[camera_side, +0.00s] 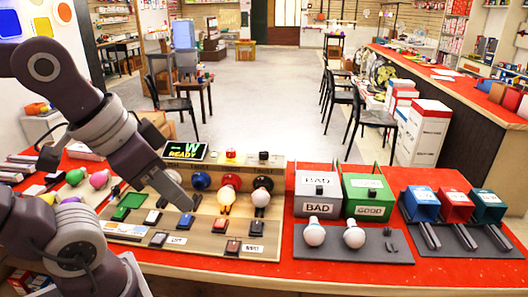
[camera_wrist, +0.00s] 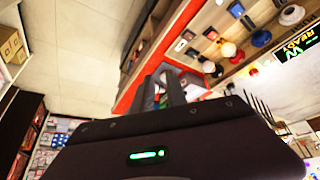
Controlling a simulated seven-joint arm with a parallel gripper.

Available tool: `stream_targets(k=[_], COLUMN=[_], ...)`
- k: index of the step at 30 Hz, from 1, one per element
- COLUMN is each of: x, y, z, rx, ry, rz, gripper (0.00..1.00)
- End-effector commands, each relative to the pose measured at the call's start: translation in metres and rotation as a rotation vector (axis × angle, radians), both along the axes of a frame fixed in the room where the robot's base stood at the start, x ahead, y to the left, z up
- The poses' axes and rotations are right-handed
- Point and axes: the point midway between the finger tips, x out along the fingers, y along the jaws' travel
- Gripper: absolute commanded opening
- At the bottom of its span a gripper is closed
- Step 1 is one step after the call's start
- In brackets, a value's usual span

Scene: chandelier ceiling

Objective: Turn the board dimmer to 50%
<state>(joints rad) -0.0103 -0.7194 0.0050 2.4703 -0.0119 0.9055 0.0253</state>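The tan board (camera_side: 215,245) lies on the red table and carries bulbs, sockets, dark switches and small labels. A dark display (camera_side: 185,151) reading "W" and "READY" stands at its back; it also shows in the wrist view (camera_wrist: 294,47). Several small controls sit along the board's front, including a square button (camera_side: 233,247); I cannot tell which control is the dimmer. My gripper (camera_side: 184,204) hangs over the board's left-middle part, and contact cannot be judged. In the wrist view its fingers (camera_wrist: 168,90) point up the picture, with nothing clearly held between them; their gap is unclear.
Right of the board stand a grey "BAD" box (camera_side: 317,207) and a green "GOOD" box (camera_side: 369,211). In front, two white bulbs (camera_side: 314,232) (camera_side: 353,235) rest on a grey tray (camera_side: 330,252). Blue, red and teal bins (camera_side: 455,207) stand farther right. Coloured bulbs (camera_side: 98,179) lie left.

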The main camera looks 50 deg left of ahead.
Motion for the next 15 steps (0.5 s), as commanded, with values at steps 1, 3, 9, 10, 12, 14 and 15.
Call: stream_targets(k=[1, 3, 9, 10, 12, 14, 15], x=[0.016, 0.056, 0.217, 0.239, 0.287, 0.320, 0.338], y=[0.002, 0.009, 0.088, 0.106, 0.152, 0.193, 0.219], z=[0.010, 0.030, 0.051, 0.046, 0.026, 0.000, -0.019], rx=[-0.008, -0.026, -0.064, -0.063, -0.056, -0.044, -0.033], ry=[0.015, 0.044, 0.094, 0.097, 0.100, 0.101, 0.101], rz=[-0.002, -0.019, -0.095, -0.110, -0.149, -0.189, -0.217], gripper=[0.29, 0.43, 0.52, 0.52, 0.52, 0.52, 0.52])
